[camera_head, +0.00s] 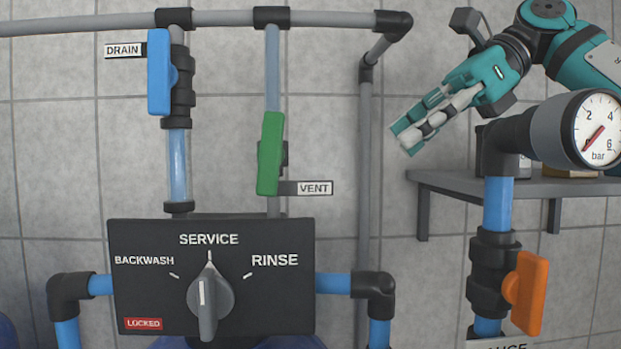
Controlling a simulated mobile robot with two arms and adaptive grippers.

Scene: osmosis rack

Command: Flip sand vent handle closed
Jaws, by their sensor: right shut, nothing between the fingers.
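The vent handle is a green lever (270,153) on a vertical pipe, beside the VENT label (314,188). It stands nearly upright, in line with its pipe and tilted slightly. My right gripper (407,136) is teal and comes in from the upper right. It is shut and empty, apart from the green handle and well to its right, with its fingers pointing down and left. My left gripper is out of view.
A blue drain handle (159,72) stands upright at left. A black control panel (130,290) with a grey dial (210,298) is below. At right are a pressure gauge (597,128), an orange handle (531,293) and a grey shelf (450,181). A grey vertical pipe (364,190) stands between gripper and green handle.

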